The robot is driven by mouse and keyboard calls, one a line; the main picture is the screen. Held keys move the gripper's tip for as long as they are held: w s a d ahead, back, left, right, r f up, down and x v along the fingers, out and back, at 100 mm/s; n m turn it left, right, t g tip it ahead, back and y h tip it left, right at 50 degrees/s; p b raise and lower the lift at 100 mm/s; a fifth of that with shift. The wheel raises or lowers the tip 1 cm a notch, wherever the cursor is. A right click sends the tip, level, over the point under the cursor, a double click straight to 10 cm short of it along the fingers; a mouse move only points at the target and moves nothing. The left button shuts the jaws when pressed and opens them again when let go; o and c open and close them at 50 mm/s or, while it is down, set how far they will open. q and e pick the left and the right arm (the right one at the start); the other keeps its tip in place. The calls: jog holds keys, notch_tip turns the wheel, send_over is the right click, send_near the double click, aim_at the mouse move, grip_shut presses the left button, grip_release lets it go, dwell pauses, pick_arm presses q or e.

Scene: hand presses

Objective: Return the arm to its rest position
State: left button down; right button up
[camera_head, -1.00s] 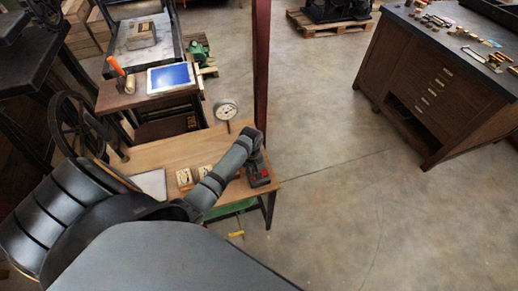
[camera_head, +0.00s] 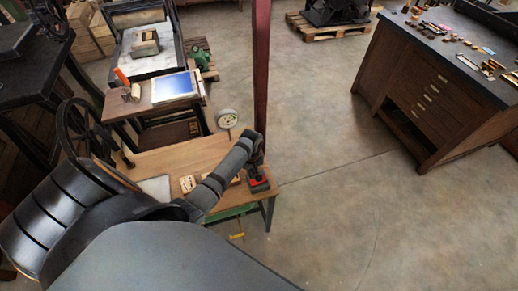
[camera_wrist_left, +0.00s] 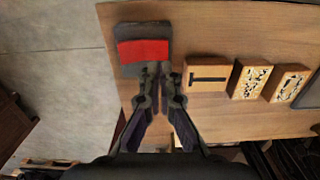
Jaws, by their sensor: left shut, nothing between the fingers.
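My left arm reaches in from the left over a wooden worktable (camera_head: 190,150). My left gripper (camera_head: 257,164) is at its far right end, pointing down. In the wrist view the fingers (camera_wrist_left: 161,72) are together with nothing between them. My right gripper is not in view.
A round dial gauge (camera_head: 227,119) stands at the table's back edge. A dark red post (camera_head: 261,70) rises behind. A press with a spoked wheel (camera_head: 75,130) stands left. A wooden drawer cabinet (camera_head: 425,95) is at right. The floor between (camera_head: 330,120) is clear.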

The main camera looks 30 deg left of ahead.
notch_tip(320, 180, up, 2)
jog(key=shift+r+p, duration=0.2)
jog(key=shift+p, duration=0.65)
